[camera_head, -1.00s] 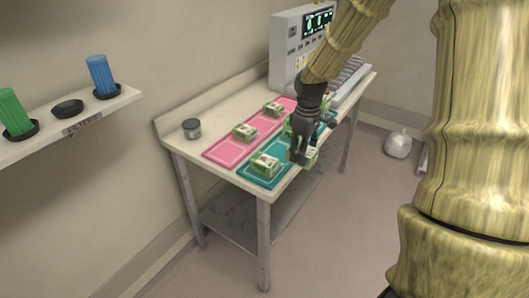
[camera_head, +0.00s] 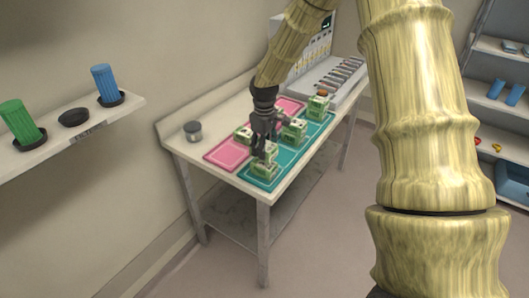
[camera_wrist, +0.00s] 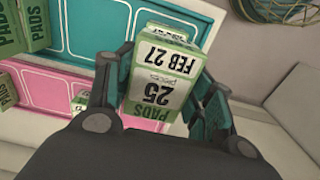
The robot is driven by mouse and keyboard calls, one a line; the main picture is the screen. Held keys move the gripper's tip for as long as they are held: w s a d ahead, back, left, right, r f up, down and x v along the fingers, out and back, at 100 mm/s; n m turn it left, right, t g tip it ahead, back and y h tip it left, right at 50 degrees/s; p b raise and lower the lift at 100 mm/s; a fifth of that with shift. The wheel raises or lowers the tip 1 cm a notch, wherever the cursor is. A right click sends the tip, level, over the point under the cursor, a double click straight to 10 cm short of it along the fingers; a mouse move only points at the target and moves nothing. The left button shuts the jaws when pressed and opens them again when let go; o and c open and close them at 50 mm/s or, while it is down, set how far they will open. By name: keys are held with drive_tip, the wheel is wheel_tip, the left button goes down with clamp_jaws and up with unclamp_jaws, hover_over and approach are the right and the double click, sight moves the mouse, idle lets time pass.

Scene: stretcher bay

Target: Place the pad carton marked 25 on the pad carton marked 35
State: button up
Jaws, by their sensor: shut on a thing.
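My gripper (camera_head: 264,152) is over the near end of the teal mat (camera_head: 250,180). It is shut on a white and green pad carton marked 25 (camera_wrist: 160,85), which fills the middle of the wrist view. In the head view the held carton (camera_head: 271,152) is partly hidden by the fingers. Just below it another green and white carton (camera_head: 264,171) sits on the teal mat; I cannot tell whether the two touch. I cannot read a 35 on any carton.
More cartons stand on the teal mat (camera_head: 294,131), (camera_head: 318,107) and one on the pink mat (camera_head: 243,134). A machine (camera_head: 340,75) fills the far end. A wall shelf (camera_head: 110,110) with cups is at left.

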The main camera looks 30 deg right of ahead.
drive_tip(key=shift+f+p, duration=0.8)
drive_tip(key=shift+f, duration=0.85)
drive_tip(key=shift+f, duration=0.1)
drive_tip(key=o, duration=1.1)
drive_tip(key=shift+f, duration=0.1)
drive_tip(key=shift+o, duration=0.2)
drive_tip(key=shift+r+b, duration=2.15)
drive_tip(key=shift+r, duration=4.05)
